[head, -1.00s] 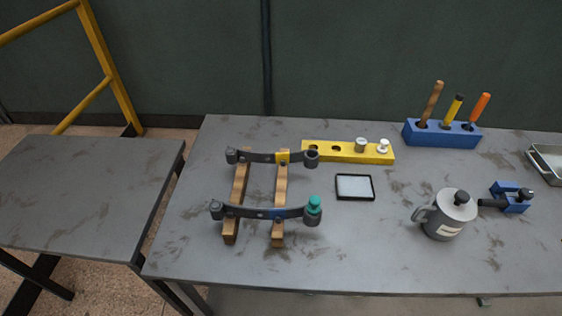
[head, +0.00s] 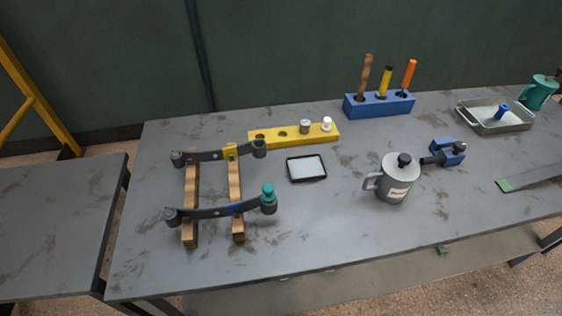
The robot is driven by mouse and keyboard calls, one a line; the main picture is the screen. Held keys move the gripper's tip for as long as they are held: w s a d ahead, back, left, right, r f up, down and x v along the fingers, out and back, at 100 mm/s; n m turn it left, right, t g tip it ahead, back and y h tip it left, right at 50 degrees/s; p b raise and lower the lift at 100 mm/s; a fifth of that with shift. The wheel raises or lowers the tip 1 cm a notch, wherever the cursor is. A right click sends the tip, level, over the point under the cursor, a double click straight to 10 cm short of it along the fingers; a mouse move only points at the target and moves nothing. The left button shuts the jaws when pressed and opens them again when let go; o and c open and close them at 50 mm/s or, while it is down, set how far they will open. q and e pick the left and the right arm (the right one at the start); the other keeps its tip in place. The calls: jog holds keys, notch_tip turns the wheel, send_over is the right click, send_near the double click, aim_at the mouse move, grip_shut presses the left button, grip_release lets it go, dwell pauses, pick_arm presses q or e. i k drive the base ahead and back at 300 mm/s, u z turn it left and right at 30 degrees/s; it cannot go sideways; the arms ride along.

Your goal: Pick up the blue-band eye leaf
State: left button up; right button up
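The blue-band eye leaf (head: 215,212) is a dark, curved metal strip with an eye at each end and a blue band right of its middle. It lies across the near part of two wooden bars (head: 191,200). A teal piece (head: 268,192) stands in its right eye. A similar leaf with a yellow band (head: 204,155) lies across the far part of the bars. Neither gripper shows in the head view.
A yellow block (head: 294,136), a black-rimmed tray (head: 306,168), a grey can (head: 397,180), a blue tool holder (head: 379,105), a blue clamp (head: 447,153) and a metal tray (head: 495,116) stand on the table. The table's front left is clear.

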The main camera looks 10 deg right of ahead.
aim_at(172, 216)
jog(key=z, duration=0.85)
jog(key=k, duration=0.5)
jog(key=u, duration=0.8)
jog(key=k, duration=0.5)
jog(key=u, duration=1.2)
jog(key=i, duration=0.55)
jog(key=z, duration=0.7)
